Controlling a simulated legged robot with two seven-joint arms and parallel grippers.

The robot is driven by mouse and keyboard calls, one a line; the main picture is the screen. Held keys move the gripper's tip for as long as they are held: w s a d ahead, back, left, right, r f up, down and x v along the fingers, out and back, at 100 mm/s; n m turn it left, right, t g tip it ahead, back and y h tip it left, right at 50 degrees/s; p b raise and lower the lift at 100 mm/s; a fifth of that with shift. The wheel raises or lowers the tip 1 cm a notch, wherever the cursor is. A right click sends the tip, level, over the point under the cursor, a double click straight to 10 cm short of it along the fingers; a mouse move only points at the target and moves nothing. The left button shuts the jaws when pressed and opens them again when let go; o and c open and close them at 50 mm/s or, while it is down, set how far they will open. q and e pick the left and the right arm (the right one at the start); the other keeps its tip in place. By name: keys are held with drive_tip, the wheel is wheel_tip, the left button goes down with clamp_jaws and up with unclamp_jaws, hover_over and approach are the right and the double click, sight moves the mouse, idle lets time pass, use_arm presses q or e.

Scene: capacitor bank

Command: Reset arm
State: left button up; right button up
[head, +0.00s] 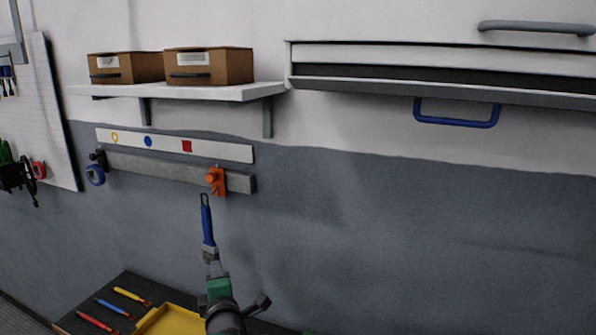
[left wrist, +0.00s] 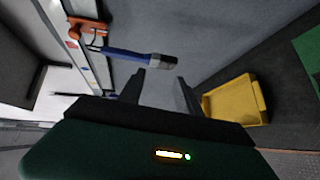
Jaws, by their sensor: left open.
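My left gripper (head: 212,266) reaches up from the bottom of the head view with its green body lowest. In the left wrist view its two dark fingers (left wrist: 158,88) stand apart with nothing clearly between them. A blue-handled brush (head: 207,222) is upright just above the gripper, its loop end close to an orange hook (head: 215,181) on the wall rail. In the left wrist view the brush (left wrist: 125,56) lies beyond the fingertips, and the orange hook (left wrist: 88,27) is by its loop end. Whether the loop hangs on the hook is unclear. My right gripper is not in view.
A grey rail (head: 165,168) and a white marked strip (head: 215,149) run along the wall. A shelf (head: 190,93) with two cardboard boxes is above. A dark bench below holds a yellow tray (left wrist: 235,101) and several coloured tools. The wall at right is clear below the blue handle (head: 455,122).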

use_arm(q)
drive_tip(key=s+d+f+m+g+h+b, duration=0.1)
drive_tip(key=s+d+f+m+g+h, duration=0.15)
drive_tip(key=s+f+m, duration=0.5)
drive_tip(key=s+d+f+m+g+h, duration=0.2)
drive_tip(key=s+f+m+g+h, duration=0.15)
drive_tip(key=s+f+m, duration=0.45)
drive_tip(key=s+a+f+m+g, duration=0.1)
drive_tip(key=s+f+m+g, duration=0.2)
drive_tip(key=s, duration=0.5)
drive_tip(key=s+a+f+m+g, duration=0.2)
drive_tip(key=s+f, duration=0.3)
drive_tip(key=s, duration=0.3)
drive_tip(key=shift+f+m+g+y+b, duration=0.2)
drive_tip(key=shift+m+g+y+b, duration=0.25)
drive_tip(key=shift+m+g, duration=0.25)
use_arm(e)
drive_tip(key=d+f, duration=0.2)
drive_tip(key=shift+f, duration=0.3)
use_arm(q)
drive_tip(key=shift+a, duration=0.2)
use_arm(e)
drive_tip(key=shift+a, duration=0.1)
use_arm(q)
drive_tip(key=shift+a+f, duration=0.1)
drive_tip(key=shift+a, duration=0.25)
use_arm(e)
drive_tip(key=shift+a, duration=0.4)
